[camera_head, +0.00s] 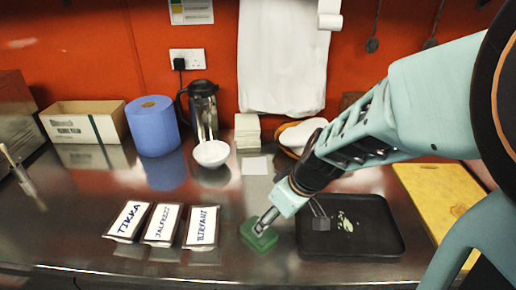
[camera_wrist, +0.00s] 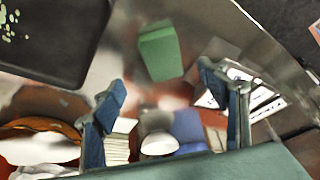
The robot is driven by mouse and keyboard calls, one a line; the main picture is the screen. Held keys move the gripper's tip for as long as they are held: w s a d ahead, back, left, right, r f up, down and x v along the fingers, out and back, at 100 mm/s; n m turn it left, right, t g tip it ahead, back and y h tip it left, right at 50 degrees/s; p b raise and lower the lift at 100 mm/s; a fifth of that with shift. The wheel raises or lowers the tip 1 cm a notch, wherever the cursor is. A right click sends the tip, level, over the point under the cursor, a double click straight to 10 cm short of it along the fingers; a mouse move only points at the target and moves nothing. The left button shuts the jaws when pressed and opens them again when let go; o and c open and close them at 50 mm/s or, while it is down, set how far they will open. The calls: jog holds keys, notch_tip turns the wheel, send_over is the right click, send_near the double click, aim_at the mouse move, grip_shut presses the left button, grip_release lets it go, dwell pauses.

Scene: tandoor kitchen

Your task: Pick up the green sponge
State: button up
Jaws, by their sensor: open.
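The green sponge (camera_head: 259,236) lies on the steel counter (camera_head: 100,225), between the labelled cards and the black tray. My gripper (camera_head: 290,212) is above the counter by the sponge, and one finger overlaps the sponge in the head view. In the wrist view my gripper (camera_wrist: 165,100) has its two fingers wide apart with nothing between them. The sponge (camera_wrist: 160,52) shows there beyond the fingertips, apart from both fingers.
A black tray (camera_head: 375,248) with small scraps lies right of the sponge. Cards marked TIKKA (camera_head: 128,220), JALFREZI (camera_head: 161,224) and BIRYANI (camera_head: 202,227) lie left.

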jog(key=b, duration=0.3)
send_over(268, 238)
notch_tip(268, 238, down, 5)
jog(key=shift+r, duration=0.1)
jog(key=shift+w+a+r+b+x, duration=0.1)
jog(key=shift+w+b+x, duration=0.1)
jog(key=shift+x, duration=0.7)
jog(key=shift+w+a+r+b+x, duration=0.1)
jog(key=shift+b+x, duration=0.1)
jog(key=shift+x, duration=0.7)
jog(key=shift+w+a+b+x, duration=0.1)
jog(key=shift+b+x, duration=0.1)
jog(key=shift+x, duration=0.65)
jog(key=shift+f+b, duration=0.25)
jog(key=shift+b, duration=0.25)
jog(key=c, duration=0.8)
jog(key=shift+c, duration=0.2)
jog(key=shift+r+p, duration=0.2)
jog(key=shift+p, duration=0.1)
